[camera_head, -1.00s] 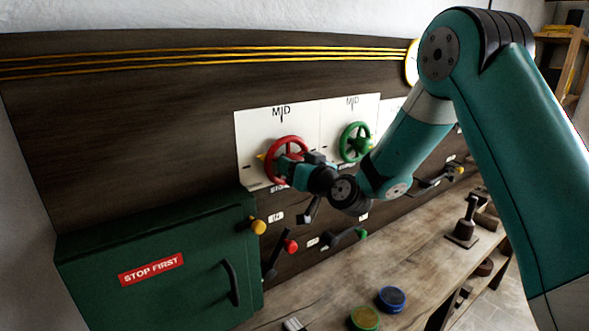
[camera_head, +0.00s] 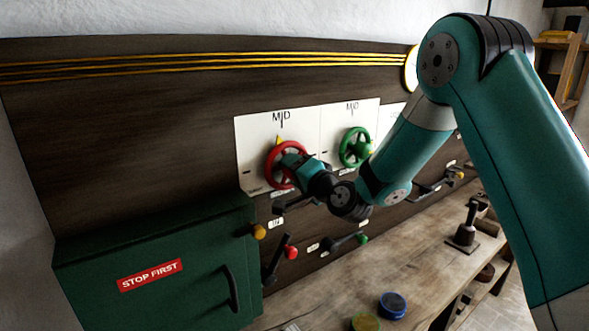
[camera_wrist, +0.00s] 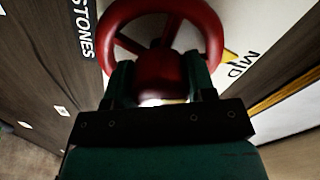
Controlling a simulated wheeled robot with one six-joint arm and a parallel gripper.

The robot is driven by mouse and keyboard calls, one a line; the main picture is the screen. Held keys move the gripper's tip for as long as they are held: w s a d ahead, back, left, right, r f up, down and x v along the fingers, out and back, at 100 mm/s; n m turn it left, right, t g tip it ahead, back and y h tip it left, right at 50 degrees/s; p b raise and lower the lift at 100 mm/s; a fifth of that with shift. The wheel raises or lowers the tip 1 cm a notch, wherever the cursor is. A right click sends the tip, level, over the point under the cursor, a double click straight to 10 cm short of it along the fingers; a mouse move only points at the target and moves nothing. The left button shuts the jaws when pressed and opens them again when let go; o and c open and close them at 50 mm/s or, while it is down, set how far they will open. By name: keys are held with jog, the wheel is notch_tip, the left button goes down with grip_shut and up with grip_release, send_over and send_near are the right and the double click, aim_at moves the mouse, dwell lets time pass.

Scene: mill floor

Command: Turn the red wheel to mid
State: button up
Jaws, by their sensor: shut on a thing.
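The red wheel (camera_head: 270,168) is mounted on a white panel on the dark wall board, below a black MID mark (camera_head: 281,117). Its yellow pointer (camera_head: 279,139) is at the top of the rim, just under that mark. In the wrist view the red wheel (camera_wrist: 113,28) fills the upper middle, with the yellow pointer (camera_wrist: 230,57) beside the MID lettering. My gripper (camera_wrist: 160,82) is shut on the wheel's red hub, one finger on each side. In the head view my gripper (camera_head: 287,164) hides part of the wheel's right side.
A green wheel (camera_head: 345,149) with its own MID panel is close to the right. Levers with red (camera_head: 291,252) and green (camera_head: 362,239) knobs are below. A green cabinet (camera_head: 100,270) marked STOP FIRST stands at lower left. The wooden bench (camera_head: 350,275) has bare room.

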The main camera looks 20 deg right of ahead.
jog(key=shift+m+p, duration=0.4)
jog(key=shift+m, duration=1.2)
jog(key=o, duration=0.9)
jog(key=shift+d, duration=0.1)
